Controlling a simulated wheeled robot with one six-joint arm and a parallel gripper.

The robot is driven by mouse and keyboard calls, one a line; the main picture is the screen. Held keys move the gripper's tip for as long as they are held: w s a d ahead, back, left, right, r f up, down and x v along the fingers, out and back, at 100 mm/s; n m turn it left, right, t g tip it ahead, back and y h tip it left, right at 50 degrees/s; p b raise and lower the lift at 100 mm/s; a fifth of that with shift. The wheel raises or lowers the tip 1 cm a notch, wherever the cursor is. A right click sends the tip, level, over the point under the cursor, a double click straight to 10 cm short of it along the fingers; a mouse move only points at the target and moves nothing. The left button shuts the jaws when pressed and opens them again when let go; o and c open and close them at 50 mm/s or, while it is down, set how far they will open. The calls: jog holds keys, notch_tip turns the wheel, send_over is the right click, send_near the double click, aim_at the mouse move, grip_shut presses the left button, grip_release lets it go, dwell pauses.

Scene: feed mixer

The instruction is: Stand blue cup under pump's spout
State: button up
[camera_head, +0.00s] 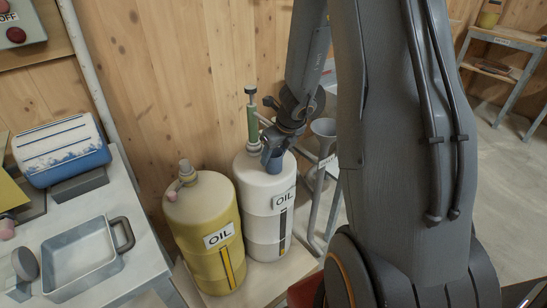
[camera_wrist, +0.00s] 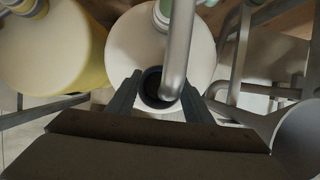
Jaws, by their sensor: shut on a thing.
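The blue cup (camera_head: 275,162) is in my gripper (camera_head: 272,150), in front of the top of the white oil drum (camera_head: 262,205). In the wrist view the cup (camera_wrist: 150,90) is seen from above, with my gripper's fingers (camera_wrist: 160,88) on both sides of it. The pump's grey spout (camera_wrist: 179,50) comes down over the cup's dark mouth and hides part of it. The pump's green body (camera_head: 253,123) stands on the white drum. How far the spout tip is above the cup or inside it, and what is under the cup, I cannot tell.
A yellow oil drum (camera_head: 203,232) stands left of the white one. A funnel (camera_head: 323,138) on a metal stand is close on the right. A bench (camera_head: 130,262) with a metal pan (camera_head: 80,258) and a blue-and-white box (camera_head: 65,150) is at the left.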

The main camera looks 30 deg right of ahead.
jog(key=shift+f, duration=0.1)
jog(key=o, duration=1)
jog(key=a+p+v, duration=0.1)
jog(key=p+v, duration=0.5)
jog(key=v, duration=0.6)
jog(key=s+a+r+n+g+y, duration=0.1)
jog(key=s+a+r+n, duration=0.1)
jog(key=s+a+n, duration=0.45)
jog(key=s+a+r+n+g, duration=0.1)
jog(key=s+a+r+n, duration=0.15)
jog(key=n, duration=0.75)
jog(key=s+r+n, duration=0.1)
jog(key=s+n, duration=0.2)
jog(key=n, duration=0.2)
jog(key=s+a+r+n+g+h, duration=0.1)
jog(key=s+n, duration=0.3)
jog(key=n, duration=0.2)
jog(key=s+r+n+g, duration=0.1)
jog(key=s+n, duration=0.3)
jog(key=n, duration=0.1)
jog(key=shift+s+a+n+h, duration=0.1)
jog(key=shift+a+n+h, duration=0.15)
jog(key=shift+n+h, duration=0.15)
